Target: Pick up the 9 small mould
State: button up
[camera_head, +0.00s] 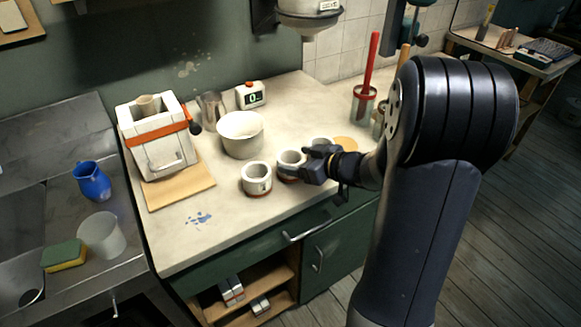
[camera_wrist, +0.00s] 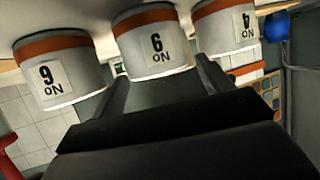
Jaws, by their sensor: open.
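Three white cylindrical moulds with a red-brown band stand in a row on the worktop. The wrist view shows them upside down. My gripper (camera_head: 312,162) is open and empty, close in front of the middle mould and partly hiding the one behind. It also shows in the wrist view (camera_wrist: 165,90).
A white bowl (camera_head: 240,134) stands behind the moulds, with a metal cup (camera_head: 211,107) and a timer (camera_head: 250,96) beyond. A strapped white block mould (camera_head: 158,150) is at left. A jar with a red-handled tool (camera_head: 363,103) stands right. The front worktop is clear.

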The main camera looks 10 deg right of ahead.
aim_at(282, 156)
jog(key=x, duration=0.5)
jog(key=shift+w, duration=0.25)
jog(key=c, duration=0.9)
